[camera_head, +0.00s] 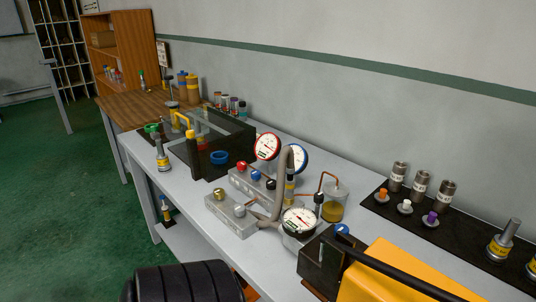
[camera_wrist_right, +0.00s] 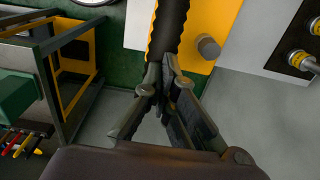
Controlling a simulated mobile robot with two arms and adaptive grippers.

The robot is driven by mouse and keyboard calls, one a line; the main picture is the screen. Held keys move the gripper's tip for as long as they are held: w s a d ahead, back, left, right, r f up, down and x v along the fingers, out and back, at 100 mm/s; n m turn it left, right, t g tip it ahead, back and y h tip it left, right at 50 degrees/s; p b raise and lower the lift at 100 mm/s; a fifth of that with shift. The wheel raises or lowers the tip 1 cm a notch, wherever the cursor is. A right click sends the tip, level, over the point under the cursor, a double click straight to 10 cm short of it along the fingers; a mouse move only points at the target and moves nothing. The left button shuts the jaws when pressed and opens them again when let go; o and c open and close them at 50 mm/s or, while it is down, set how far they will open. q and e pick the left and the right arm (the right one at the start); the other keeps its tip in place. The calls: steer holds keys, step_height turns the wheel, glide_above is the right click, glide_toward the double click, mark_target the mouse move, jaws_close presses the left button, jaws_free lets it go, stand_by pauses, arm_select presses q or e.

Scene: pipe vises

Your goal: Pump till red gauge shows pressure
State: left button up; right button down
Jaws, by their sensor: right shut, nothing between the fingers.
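The red-rimmed gauge (camera_head: 267,146) stands upright on the grey valve block (camera_head: 252,183) on the bench; its needle is too small to read surely. A blue-rimmed gauge (camera_head: 296,157) stands to its right, and a third gauge (camera_head: 300,220) sits nearer. A long black handle (camera_head: 418,284) runs over a yellow body (camera_head: 390,262) at the lower right. In the right wrist view, my right gripper (camera_wrist_right: 165,72) is shut and empty, with its fingertips at the end of a black ribbed handle (camera_wrist_right: 170,25); contact is unclear. My left gripper is not in view.
A grey hose (camera_head: 288,178) arches beside the gauges, near a jar of amber liquid (camera_head: 333,205). A dark mat (camera_head: 450,232) with metal cylinders and coloured fittings lies at right. A black tray (camera_head: 188,152) stands farther left. The bench front-left edge is mostly clear.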

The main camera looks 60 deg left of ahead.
steer(key=r+p, duration=0.2)
steer(key=a+r+p, duration=0.1)
steer(key=r+p, duration=0.1)
steer(key=r, duration=0.1)
steer(key=shift+s+a, duration=0.15)
steer(key=shift+s+a+r, duration=0.1)
steer(key=shift+a+r, duration=0.05)
steer(key=shift+r+p, duration=0.35)
steer(key=shift+p, duration=0.15)
steer(key=shift+r, duration=0.1)
step_height(320, 180, up, 5)
steer(key=p, duration=0.3)
steer(key=shift+p, duration=0.4)
